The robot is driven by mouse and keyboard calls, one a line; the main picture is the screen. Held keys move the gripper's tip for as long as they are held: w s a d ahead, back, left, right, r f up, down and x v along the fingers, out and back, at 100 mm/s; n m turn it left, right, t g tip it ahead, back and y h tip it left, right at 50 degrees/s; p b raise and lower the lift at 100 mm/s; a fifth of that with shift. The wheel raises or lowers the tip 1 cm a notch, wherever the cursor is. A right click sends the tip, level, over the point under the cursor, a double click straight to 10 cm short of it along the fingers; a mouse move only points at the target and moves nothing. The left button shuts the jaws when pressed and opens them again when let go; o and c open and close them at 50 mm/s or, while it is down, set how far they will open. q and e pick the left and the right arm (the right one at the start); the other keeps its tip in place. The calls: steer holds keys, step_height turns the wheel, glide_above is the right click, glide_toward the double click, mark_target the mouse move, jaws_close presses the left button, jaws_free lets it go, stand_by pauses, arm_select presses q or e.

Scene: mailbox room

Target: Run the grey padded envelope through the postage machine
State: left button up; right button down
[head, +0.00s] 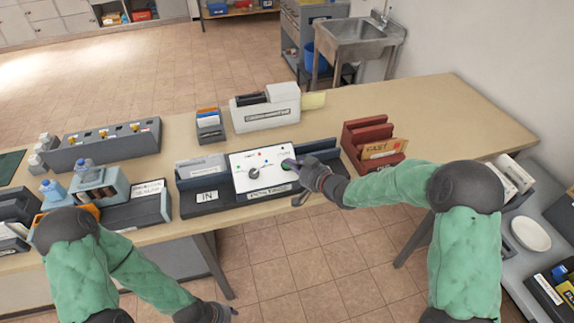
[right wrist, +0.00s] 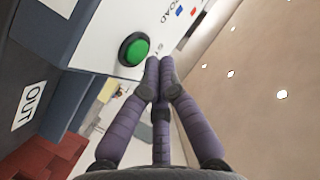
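The postage machine (head: 262,160) stands at the front middle of the table, with a white panel, a dial and an IN label on its left side. Its green button (right wrist: 134,49) is beside my right fingertips in the right wrist view. My right gripper (head: 292,164) is at the panel's right edge. Its fingers (right wrist: 160,72) are together and empty; I cannot tell if they touch the panel. My left gripper (head: 228,311) is low, below the table's front edge; its fingers are unclear. I cannot clearly make out a grey padded envelope; a grey-blue upright piece (head: 200,166) stands at the IN side.
A red rack (head: 365,135) with a brown envelope stands right of the machine. A white device (head: 265,108) and a small card holder (head: 210,128) are behind it. The table's right end is clear.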

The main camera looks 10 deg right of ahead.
steer(key=shift+f, duration=0.15)
steer(key=shift+w+f, duration=0.15)
steer(key=shift+w, duration=0.1)
